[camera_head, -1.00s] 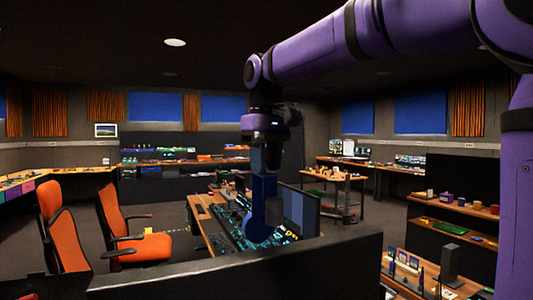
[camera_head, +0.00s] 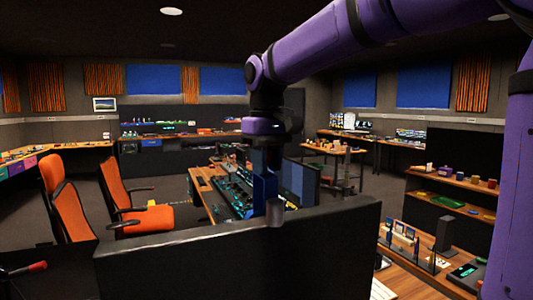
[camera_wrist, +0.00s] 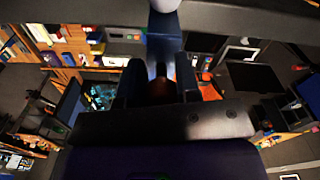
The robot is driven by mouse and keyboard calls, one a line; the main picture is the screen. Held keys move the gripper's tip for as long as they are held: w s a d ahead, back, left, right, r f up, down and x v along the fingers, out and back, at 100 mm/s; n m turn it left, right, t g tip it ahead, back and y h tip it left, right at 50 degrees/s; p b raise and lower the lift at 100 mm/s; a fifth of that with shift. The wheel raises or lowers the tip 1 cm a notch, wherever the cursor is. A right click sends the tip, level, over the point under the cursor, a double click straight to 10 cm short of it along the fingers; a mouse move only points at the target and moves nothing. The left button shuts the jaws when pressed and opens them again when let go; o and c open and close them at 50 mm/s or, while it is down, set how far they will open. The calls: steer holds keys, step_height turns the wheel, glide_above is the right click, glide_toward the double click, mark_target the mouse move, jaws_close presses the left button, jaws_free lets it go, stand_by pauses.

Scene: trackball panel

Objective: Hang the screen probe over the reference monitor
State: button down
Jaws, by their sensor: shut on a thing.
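My gripper (camera_head: 265,190) hangs below the purple arm with its blue fingers shut on a small grey rounded piece (camera_head: 275,212), which seems to be the screen probe. The piece shows in front of the upper edge of a large dark panel; whether it touches the panel is unclear. In the wrist view my gripper (camera_wrist: 158,90) has a dark reddish-brown part between its fingers, mostly shadowed. A dark monitor (camera_head: 299,182) stands on the desk behind my gripper, partly covered by it. I cannot tell which screen is the reference monitor.
The large dark panel (camera_head: 240,255) fills the lower foreground. Orange chairs (camera_head: 130,195) stand at left. A desk (camera_head: 455,260) with small items and a shelf (camera_head: 455,180) are at right. A red-tipped handle (camera_head: 25,268) shows at lower left.

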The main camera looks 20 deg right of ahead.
steer(key=shift+s+f, duration=0.4)
steer(key=shift+s, duration=0.05)
steer(key=shift+f, duration=4.3)
steer(key=c, duration=0.8)
jaws_free()
steer(key=shift+o, duration=0.2)
